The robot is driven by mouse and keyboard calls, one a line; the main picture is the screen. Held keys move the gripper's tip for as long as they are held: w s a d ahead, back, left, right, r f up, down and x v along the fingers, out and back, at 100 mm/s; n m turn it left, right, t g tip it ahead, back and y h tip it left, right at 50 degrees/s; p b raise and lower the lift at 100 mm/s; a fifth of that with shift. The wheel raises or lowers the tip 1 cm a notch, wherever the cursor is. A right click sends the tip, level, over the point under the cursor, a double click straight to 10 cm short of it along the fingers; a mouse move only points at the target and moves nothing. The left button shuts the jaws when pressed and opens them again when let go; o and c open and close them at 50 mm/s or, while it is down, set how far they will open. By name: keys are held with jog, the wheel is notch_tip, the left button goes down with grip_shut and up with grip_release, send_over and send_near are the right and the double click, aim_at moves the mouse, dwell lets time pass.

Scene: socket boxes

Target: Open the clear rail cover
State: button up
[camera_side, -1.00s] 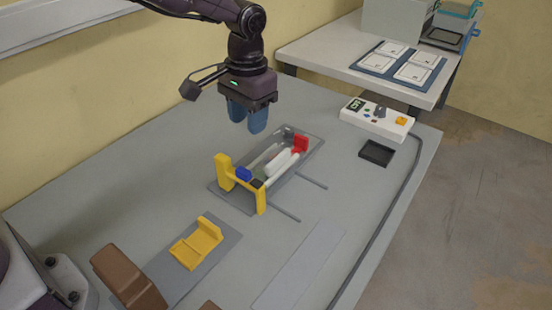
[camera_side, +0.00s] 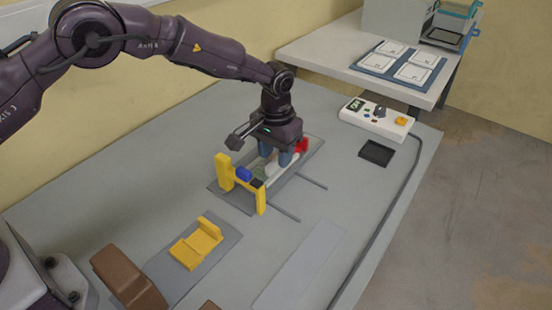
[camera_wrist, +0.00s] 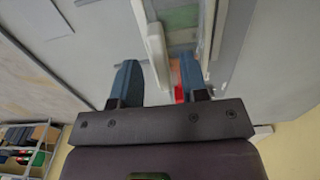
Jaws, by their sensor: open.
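My gripper (camera_side: 282,157) is low over the far part of the rail fixture (camera_side: 225,197), its blue fingers pointing down. In the wrist view the two fingers of my gripper (camera_wrist: 158,80) are apart, with a white bar (camera_wrist: 157,50) and a red block (camera_wrist: 180,94) showing between or just beyond them. I cannot tell whether a finger touches the bar. The clear cover is hard to make out; a glassy strip (camera_wrist: 183,18) shows over the fixture in the wrist view. A yellow frame (camera_side: 223,172) and a blue block (camera_side: 243,174) stand at the fixture's near end.
A yellow bracket (camera_side: 197,243) sits on a grey plate at front. A white control box (camera_side: 376,120) and a black tray (camera_side: 376,153) lie to the right. Two thin rods (camera_side: 312,181) stick out from the fixture. The table's front right is mostly clear.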

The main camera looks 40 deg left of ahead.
jog(key=shift+f, duration=1.05)
grip_shut()
jog(key=d, duration=0.8)
jog(key=shift+d, duration=0.15)
